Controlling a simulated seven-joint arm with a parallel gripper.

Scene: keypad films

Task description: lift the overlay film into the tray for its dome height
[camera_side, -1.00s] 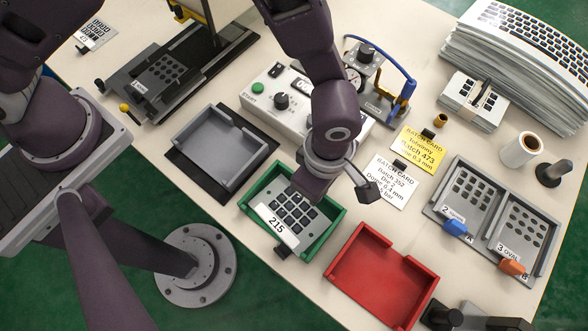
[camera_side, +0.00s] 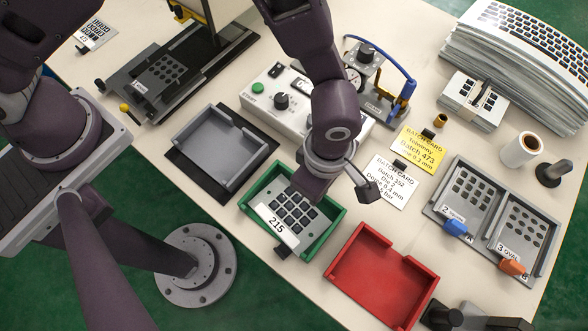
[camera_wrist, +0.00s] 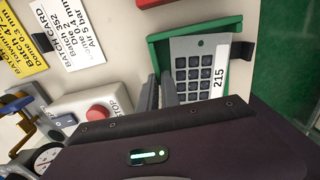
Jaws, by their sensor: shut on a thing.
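The grey overlay film (camera_side: 291,219) has dark square keys and a white label reading 215. It lies within the walls of the green tray (camera_side: 252,196); whether it rests on the floor or is held just above it, I cannot tell. My gripper (camera_side: 305,192) is shut on the film's edge on the side towards the white press box. In the wrist view, my two fingers (camera_wrist: 161,93) meet the edge of the film (camera_wrist: 210,50) inside the green tray (camera_wrist: 192,25). The fingertips are partly hidden by the wrist in the side view.
A red tray (camera_side: 420,268) stands right of the green one, a grey tray (camera_side: 241,180) left; both are empty. Yellow (camera_side: 419,146) and white (camera_side: 391,184) batch cards lie behind. A white box (camera_side: 255,102) with controls stands close behind my gripper.

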